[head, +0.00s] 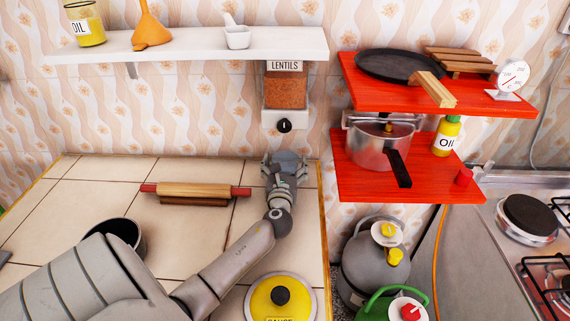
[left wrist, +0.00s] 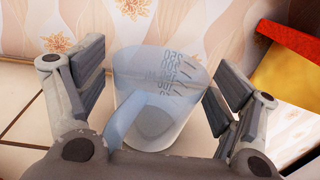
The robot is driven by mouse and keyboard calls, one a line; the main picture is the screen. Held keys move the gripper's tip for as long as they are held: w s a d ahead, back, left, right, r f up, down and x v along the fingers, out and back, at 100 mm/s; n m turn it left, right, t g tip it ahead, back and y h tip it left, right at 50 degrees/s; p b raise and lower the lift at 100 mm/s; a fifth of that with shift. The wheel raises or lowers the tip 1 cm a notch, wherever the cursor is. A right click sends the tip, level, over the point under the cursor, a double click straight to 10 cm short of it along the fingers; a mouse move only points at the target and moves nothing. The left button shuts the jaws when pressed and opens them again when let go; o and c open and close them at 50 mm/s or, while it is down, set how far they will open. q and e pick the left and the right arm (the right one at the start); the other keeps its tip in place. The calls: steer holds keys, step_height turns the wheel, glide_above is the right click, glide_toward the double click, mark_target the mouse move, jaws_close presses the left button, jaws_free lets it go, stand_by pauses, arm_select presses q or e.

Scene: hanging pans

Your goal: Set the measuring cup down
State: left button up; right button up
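The measuring cup (left wrist: 158,100) is clear, bluish plastic or glass with dark printed marks. In the left wrist view it stands between the two fingers of my left gripper (left wrist: 162,85), with its handle towards the camera. A narrow gap shows between the cup and each finger, so the gripper looks open around it. In the head view my left gripper (head: 286,163) is over the back right of the tiled counter (head: 90,180), near the wall. The cup cannot be made out there. Its contact with the counter is not clearly visible. My right gripper is out of view.
A rolling pin (head: 195,190) lies left of the gripper. A dark pot (head: 125,232) and a yellow lidded pot (head: 280,298) stand nearer. Red shelves (head: 365,178) stand close on the right. A lentil dispenser (head: 286,90) hangs above. The back left counter is clear.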

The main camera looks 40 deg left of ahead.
mark_target(284, 168)
arm_select(q)
steer(key=shift+r, duration=0.2)
steer(key=shift+v, duration=3.8)
